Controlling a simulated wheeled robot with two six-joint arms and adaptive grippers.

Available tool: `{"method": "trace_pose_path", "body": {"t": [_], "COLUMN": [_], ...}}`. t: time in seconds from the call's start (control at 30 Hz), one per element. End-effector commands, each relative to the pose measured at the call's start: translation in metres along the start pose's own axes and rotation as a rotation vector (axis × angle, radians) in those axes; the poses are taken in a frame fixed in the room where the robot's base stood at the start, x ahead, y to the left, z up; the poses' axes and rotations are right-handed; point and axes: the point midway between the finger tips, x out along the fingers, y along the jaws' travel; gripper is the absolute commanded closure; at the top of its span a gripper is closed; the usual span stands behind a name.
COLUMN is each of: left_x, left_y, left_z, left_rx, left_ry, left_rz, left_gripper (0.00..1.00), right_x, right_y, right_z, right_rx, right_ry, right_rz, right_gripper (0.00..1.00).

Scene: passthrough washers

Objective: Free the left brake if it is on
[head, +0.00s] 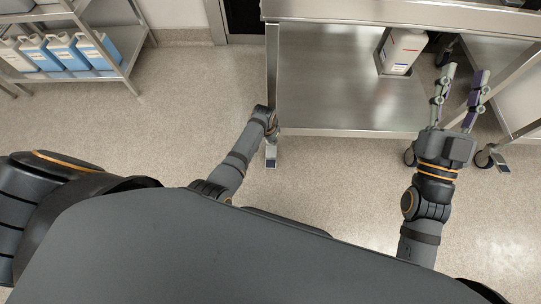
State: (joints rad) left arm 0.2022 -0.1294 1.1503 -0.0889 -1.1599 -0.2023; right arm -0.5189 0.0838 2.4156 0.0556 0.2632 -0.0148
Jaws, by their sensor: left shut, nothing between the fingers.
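The steel cart (345,75) stands ahead, with its left front leg (272,70) running down to the floor. My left gripper (271,130) is at the leg's foot, just above the pedal. Its fingers are mostly hidden and seem shut, and I cannot tell whether they touch the pedal. My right gripper (461,97) is open and empty, right of the cart's lower shelf.
A white jug (401,50) sits in a holder on the lower shelf. The cart's right front caster (409,156) is beside my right arm. Another caster with a pedal (500,162) stands further right. A rack (120,60) with blue jugs is at upper left. Floor between is clear.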

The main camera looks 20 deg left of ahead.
Motion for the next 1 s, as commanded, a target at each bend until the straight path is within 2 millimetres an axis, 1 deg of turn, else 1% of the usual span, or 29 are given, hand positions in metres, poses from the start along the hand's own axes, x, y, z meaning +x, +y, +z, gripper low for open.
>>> {"method": "trace_pose_path", "body": {"t": [0.37,0.7,0.83,1.0], "left_x": [-0.006,-0.011,-0.012,-0.012], "left_y": [0.000,0.000,0.000,0.000], "left_z": [-0.001,-0.002,-0.003,-0.003], "left_rx": [0.000,0.000,0.000,0.000], "left_ry": [0.000,0.000,0.000,0.000], "left_rz": [0.000,0.000,0.000,0.000], "left_gripper": [1.00,1.00,1.00,1.00], "right_x": [-0.015,-0.040,-0.049,-0.053], "right_y": [0.000,-0.001,-0.002,-0.002], "right_z": [0.054,0.100,0.113,0.117], "right_rx": [0.018,0.034,0.039,0.041], "right_ry": [-0.236,-0.447,-0.509,-0.531], "right_rz": [0.005,0.006,0.006,0.006], "right_gripper": [0.60,0.60,0.60,0.60]}}
